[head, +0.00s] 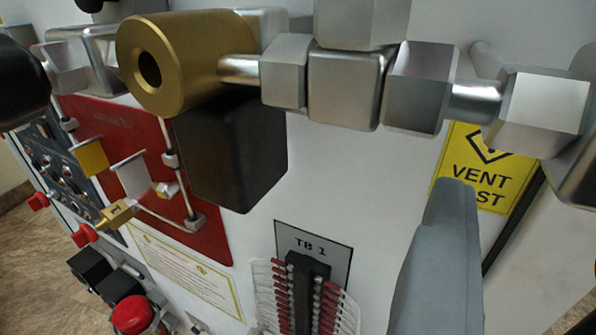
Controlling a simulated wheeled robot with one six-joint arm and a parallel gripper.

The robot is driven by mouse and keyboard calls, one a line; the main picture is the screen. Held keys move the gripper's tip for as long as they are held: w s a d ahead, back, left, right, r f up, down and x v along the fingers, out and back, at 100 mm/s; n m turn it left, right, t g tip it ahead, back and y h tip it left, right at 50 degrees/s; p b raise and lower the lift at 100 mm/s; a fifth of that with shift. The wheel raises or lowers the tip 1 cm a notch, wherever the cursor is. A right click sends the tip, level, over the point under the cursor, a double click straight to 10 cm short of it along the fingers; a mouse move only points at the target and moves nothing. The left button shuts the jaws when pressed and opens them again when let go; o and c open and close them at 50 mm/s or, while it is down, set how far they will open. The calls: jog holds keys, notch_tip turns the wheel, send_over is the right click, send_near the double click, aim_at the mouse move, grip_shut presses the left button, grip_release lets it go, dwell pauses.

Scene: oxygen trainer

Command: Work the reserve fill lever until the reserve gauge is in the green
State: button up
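A grey rounded form (440,265) rises from the bottom edge at lower right, and looks like one finger of my gripper. No second finger shows, and I see nothing held. No reserve gauge face is visible, and I cannot make out which part is the reserve fill lever. A brass cylinder (172,65) with a bored end stands close at upper left, joined by a rod to a row of silver blocks (345,88). A red panel (150,165) at left carries a yellow handle (90,158) and a pale silver handle (132,175).
A black box (232,150) juts out below the brass cylinder. A yellow vent sign (482,178) is at right. A TB 1 terminal block (307,290) with wires and a red button (133,314) are low. Silver fittings (540,110) crowd the upper right. Bare white panel lies mid-picture.

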jog(key=v, duration=1.7)
jog(key=shift+s, duration=0.25)
jog(key=shift+d+r, duration=0.1)
jog(key=shift+r, duration=0.05)
dwell(1.7)
jog(key=shift+w, duration=0.15)
jog(key=x, duration=1.7)
jog(key=shift+w, duration=0.1)
jog(key=shift+c, duration=0.5)
